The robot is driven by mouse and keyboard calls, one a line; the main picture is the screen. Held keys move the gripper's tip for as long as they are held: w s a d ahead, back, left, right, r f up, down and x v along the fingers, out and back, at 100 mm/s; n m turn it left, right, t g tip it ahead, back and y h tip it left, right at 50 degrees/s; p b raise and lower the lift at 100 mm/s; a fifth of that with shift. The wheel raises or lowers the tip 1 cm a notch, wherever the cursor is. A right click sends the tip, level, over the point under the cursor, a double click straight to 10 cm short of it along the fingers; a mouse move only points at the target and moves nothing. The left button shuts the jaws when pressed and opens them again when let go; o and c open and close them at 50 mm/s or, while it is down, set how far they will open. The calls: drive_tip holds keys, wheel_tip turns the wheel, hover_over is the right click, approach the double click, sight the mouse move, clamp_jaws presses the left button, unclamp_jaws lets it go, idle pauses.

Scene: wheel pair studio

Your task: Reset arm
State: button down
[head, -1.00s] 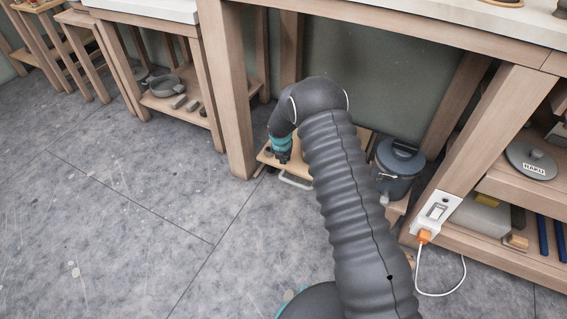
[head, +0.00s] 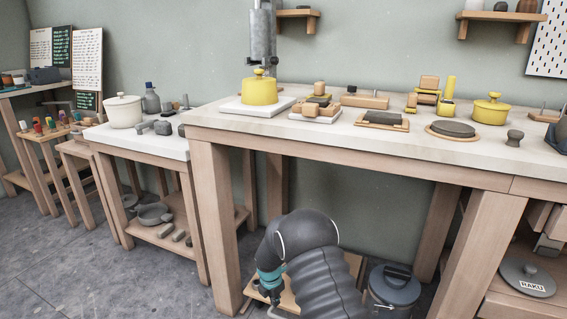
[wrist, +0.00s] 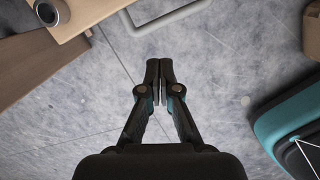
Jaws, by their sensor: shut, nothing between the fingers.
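My gripper (wrist: 160,92) is shut and empty in the wrist view. It points down over the bare grey floor, with its fingertips together. In the head view my arm is folded low in front of the large workbench. Its wrist, with a teal band, hangs beside the bench's low wooden board, and the fingers are hard to make out there.
The large workbench (head: 240,125) holds yellow pots (head: 491,108) and wooden blocks. A smaller white-topped bench (head: 140,143) stands left. A dark lidded bucket (head: 393,290) is on the floor right of my arm. Open floor (head: 80,265) lies at lower left.

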drive_tip(key=s+d+r+m+t, duration=0.1)
drive_tip(key=s+d+r+m, duration=0.5)
drive_tip(key=s+r+m, duration=0.3)
drive_tip(key=s+d+r+m+t, duration=0.1)
drive_tip(key=s+d+r+m, duration=0.5)
drive_tip(key=s+r, duration=1)
drive_tip(key=s+d+r+m+t, duration=0.2)
drive_tip(key=s+d+r+m, duration=0.4)
drive_tip(key=s+r+m, duration=0.6)
wheel_tip(320, 180, up, 4)
drive_tip(key=shift+s+d+f+y, duration=0.15)
drive_tip(key=shift+s+d+y, duration=0.25)
drive_tip(key=shift+s, duration=0.4)
